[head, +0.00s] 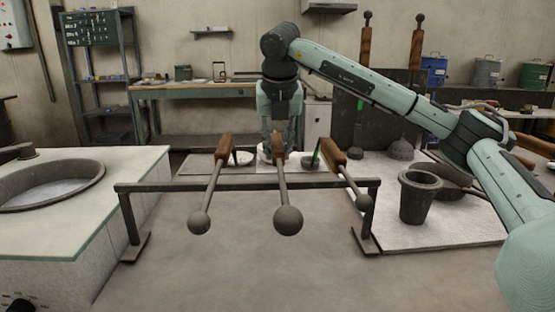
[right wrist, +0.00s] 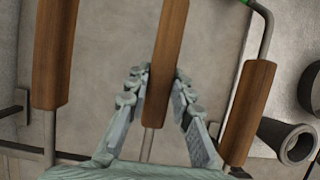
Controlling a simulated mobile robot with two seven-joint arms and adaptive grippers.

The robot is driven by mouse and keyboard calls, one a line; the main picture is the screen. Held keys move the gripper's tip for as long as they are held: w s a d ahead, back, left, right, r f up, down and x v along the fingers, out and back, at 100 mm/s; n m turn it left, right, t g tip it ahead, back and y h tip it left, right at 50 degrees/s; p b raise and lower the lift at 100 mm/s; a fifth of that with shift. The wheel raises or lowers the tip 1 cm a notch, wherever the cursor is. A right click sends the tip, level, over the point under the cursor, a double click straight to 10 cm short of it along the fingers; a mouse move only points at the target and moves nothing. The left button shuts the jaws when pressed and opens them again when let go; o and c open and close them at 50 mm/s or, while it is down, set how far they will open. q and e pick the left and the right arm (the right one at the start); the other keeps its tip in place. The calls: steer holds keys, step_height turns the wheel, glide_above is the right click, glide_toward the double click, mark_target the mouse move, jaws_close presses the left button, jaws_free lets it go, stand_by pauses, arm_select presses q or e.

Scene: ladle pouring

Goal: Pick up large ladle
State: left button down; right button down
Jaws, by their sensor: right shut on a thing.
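Three ladles with wooden handles and dark ball-shaped ends lie across a metal rack. The large ladle (head: 288,221) is the middle one, with the biggest round end toward me. My right gripper (head: 279,146) reaches down from above at the far end of this ladle and is shut on its wooden handle. In the right wrist view the fingers (right wrist: 158,82) lie on both sides of the middle handle (right wrist: 166,40). The ladle still lies across the rack bar. A smaller ladle (head: 199,223) lies to the left and another (head: 363,202) to the right. My left gripper is not in view.
The rack (head: 330,183) stands on a grey table. A dark crucible (head: 419,197) stands at the right on a pale slab (head: 440,233). A round basin (head: 50,184) is set in the left counter. The table front (head: 250,275) is clear.

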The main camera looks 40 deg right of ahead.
steer(key=shift+r, duration=5.1)
